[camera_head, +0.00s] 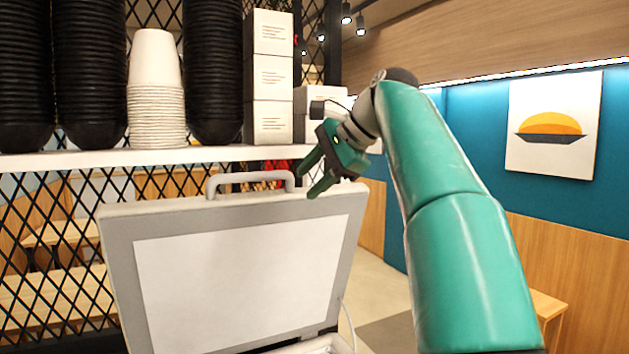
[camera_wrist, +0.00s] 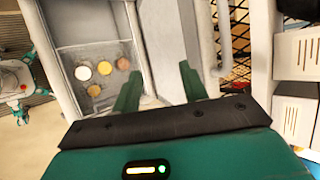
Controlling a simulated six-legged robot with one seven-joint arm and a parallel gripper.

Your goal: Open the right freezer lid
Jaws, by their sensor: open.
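The freezer lid (camera_head: 245,270) stands raised and nearly upright in the head view, its pale inner panel facing me. Its grey handle (camera_head: 250,177) is at the top edge. My gripper (camera_head: 310,181) is open and empty, at the lid's upper right corner, just right of the handle and apart from it. In the wrist view the raised lid (camera_wrist: 168,40) lies beyond my open fingers (camera_wrist: 160,73), with the handle (camera_wrist: 222,40) on its right side. The open freezer compartment (camera_wrist: 75,48) shows at left, with several round topping containers inside.
A white shelf (camera_head: 170,158) behind the lid holds stacked black bowls (camera_head: 90,75), white cups (camera_head: 155,90) and white boxes (camera_head: 270,80). A black lattice (camera_head: 60,250) stands behind. Open floor shows right of the lid.

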